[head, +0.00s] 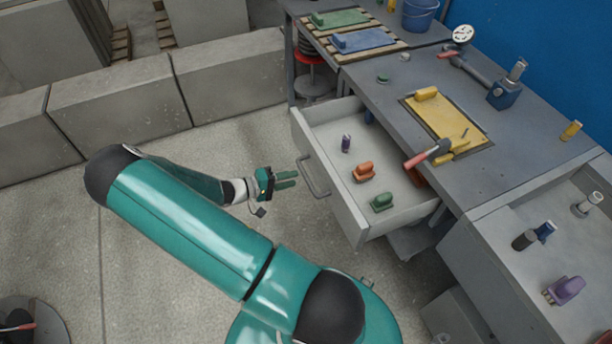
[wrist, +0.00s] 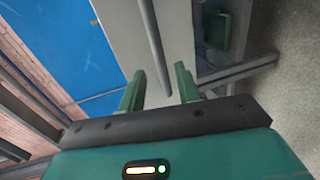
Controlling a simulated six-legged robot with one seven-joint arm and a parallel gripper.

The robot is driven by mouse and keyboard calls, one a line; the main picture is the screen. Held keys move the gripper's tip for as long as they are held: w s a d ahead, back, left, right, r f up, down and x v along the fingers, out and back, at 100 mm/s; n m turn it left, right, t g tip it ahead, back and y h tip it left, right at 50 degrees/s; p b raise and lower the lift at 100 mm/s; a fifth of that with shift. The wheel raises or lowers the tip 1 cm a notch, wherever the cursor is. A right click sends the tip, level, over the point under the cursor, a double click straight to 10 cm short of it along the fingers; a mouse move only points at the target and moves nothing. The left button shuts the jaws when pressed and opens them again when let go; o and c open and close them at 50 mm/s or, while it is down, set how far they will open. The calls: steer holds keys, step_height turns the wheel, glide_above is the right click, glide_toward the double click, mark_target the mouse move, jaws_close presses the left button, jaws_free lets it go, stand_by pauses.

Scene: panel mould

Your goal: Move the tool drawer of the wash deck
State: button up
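The grey tool drawer (head: 343,206) stands pulled out from under the grey wash deck bench (head: 375,85). Its bar handle (head: 313,178) is on the front panel. In the drawer lie a purple item (head: 346,144), an orange item (head: 364,172) and a green item (head: 382,202). My gripper (head: 296,178) is just in front of the handle, with its green fingers pointing at it. In the wrist view my gripper (wrist: 159,86) is open and empty. The handle bar (wrist: 154,45) shows ahead between the finger lines, seemingly apart from them.
A yellow tray (head: 447,122) and a red-handled tool (head: 428,153) are on the bench top. Green (head: 338,18) and blue (head: 364,40) blocks lie at its far end. A lower grey counter (head: 500,235) stands at right. Concrete blocks (head: 120,105) line the back left.

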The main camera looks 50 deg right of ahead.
mark_target(306, 175)
steer(key=x, duration=0.6)
steer(key=shift+d, duration=0.1)
jaws_close()
